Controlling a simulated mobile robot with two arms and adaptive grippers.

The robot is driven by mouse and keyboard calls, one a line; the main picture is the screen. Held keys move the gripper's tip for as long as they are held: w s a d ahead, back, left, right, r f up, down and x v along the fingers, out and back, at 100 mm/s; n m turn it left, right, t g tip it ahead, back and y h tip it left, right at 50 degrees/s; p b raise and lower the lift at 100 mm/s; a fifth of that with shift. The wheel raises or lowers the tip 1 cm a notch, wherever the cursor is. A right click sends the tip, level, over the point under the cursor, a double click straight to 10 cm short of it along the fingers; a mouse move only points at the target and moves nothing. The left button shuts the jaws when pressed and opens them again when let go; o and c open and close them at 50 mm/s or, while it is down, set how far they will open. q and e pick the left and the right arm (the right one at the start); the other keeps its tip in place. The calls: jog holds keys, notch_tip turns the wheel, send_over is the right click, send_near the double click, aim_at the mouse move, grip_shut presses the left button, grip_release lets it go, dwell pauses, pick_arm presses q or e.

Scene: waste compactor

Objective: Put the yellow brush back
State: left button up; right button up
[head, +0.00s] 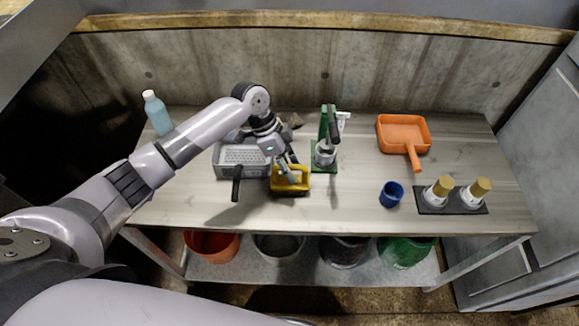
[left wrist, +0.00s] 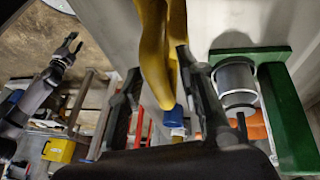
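The yellow brush (head: 303,179), with a looped handle and dark underside, is low over the middle of the table, near its front edge. My left gripper (head: 287,170) reaches down to its handle. In the left wrist view, the brush (left wrist: 154,45) hangs between the two dark fingers of the left gripper (left wrist: 159,68). The fingers stand apart on either side of the handle, with gaps beside its lower end. Contact at the fingertips is unclear. My right gripper (left wrist: 73,44) shows small at the left of that view, empty, its fingers apart.
A grey perforated tray (head: 228,172) lies left of the brush and a green stand (head: 326,165) is close on its right. An orange dustpan (head: 403,134), blue cup (head: 391,195) and two bottles on a dark mat (head: 434,204) are farther right. A bottle (head: 157,113) stands back left.

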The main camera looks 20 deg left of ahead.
pick_arm(q)
jog(key=shift+r, duration=0.15)
jog(key=b+v, duration=0.2)
jog(key=v, duration=1)
